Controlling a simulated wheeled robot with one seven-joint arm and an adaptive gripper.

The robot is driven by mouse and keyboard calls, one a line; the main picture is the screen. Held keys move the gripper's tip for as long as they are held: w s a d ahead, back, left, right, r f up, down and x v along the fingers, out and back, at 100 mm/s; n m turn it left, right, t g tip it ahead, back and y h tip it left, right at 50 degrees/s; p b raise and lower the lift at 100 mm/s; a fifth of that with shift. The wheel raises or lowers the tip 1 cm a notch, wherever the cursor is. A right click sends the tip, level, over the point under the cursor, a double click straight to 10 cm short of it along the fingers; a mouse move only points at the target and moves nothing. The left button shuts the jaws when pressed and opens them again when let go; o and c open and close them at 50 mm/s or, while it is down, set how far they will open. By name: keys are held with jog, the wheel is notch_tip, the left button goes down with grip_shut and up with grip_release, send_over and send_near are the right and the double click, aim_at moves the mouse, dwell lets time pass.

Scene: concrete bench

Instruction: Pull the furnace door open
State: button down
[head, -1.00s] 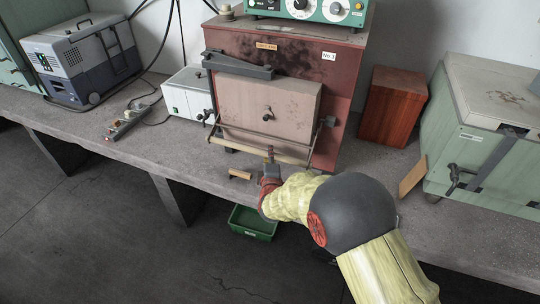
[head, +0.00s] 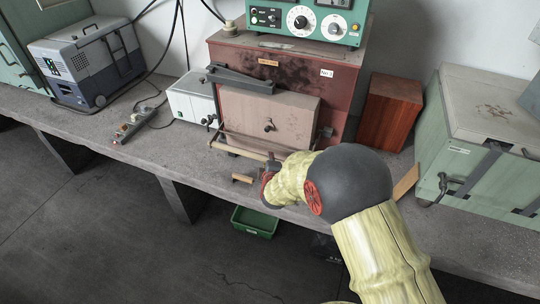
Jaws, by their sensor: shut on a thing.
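The furnace is a rust-red box (head: 340,95) on the bench, with a pale, sooty door block (head: 245,108) on its front. The door looks upright and against the furnace face; a small gap cannot be told. A dark knob (head: 269,126) sits in the middle of the door. A pale handle bar (head: 236,147) runs across below the door, held by side arms. My gripper (head: 272,163) is at the right part of this bar and shut on it. The fingertips are small and partly hidden by my red wrist and arm.
A small wooden piece (head: 242,178) lies on the bench (head: 200,170) left of my gripper. A white box (head: 190,97) stands left of the furnace, a red-brown block (head: 388,110) right. A green cabinet (head: 470,150) stands further right. A green bin (head: 254,222) is below the bench edge.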

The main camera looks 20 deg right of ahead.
jog(key=shift+r+g+p, duration=0.3)
jog(key=shift+r+p, duration=1.05)
jog(key=shift+p, duration=0.05)
jog(key=shift+s+a, duration=0.1)
jog(key=shift+a, duration=0.1)
jog(key=s+a+p, duration=0.3)
jog(key=a+p, duration=0.3)
jog(key=a, duration=0.8)
jog(key=shift+s, duration=0.4)
